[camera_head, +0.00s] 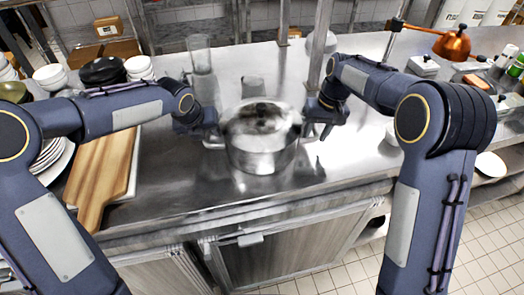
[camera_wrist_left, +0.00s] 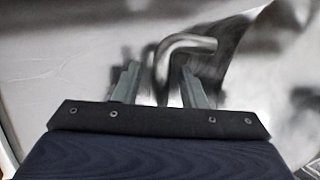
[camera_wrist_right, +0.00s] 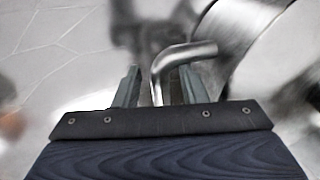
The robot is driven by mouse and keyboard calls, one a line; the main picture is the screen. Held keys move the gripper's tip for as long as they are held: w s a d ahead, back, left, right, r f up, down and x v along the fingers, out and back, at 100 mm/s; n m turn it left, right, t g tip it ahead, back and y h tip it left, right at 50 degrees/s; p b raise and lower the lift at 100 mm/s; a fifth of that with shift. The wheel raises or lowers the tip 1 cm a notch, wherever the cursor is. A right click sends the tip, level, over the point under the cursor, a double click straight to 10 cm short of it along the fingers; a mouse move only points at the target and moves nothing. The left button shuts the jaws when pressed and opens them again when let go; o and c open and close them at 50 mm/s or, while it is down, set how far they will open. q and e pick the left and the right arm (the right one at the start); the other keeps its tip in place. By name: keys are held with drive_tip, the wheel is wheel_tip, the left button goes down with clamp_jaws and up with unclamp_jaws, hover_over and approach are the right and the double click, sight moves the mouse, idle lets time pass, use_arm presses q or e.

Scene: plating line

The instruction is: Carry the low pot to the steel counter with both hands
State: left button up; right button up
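The low steel pot (camera_head: 262,158) stands upright on the steel counter (camera_head: 180,190), near its front edge. My left gripper (camera_head: 212,132) is at the pot's left side. In the left wrist view the bent handle (camera_wrist_left: 190,42) reaches between the spread fingers (camera_wrist_left: 157,85), with gaps beside it. My right gripper (camera_head: 314,122) is at the pot's right side. In the right wrist view the other bent handle (camera_wrist_right: 187,52) lies between the spread fingers (camera_wrist_right: 160,85), also with gaps. Both grippers look open around the handles. The handles are mostly hidden in the head view.
A wooden cutting board (camera_head: 100,172) lies left of the pot. A tall clear container (camera_head: 201,60) and a small metal cup (camera_head: 252,86) stand behind it. Bowls (camera_head: 48,76) are at the back left. A metal post (camera_head: 318,45) rises behind the pot.

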drive_tip(key=shift+r, duration=0.1)
use_arm(q)
drive_tip(key=v, duration=1.2)
use_arm(e)
wheel_tip(320, 180, up, 12)
drive_tip(key=d, duration=0.2)
drive_tip(key=shift+f, duration=0.2)
drive_tip(key=shift+d, duration=0.15)
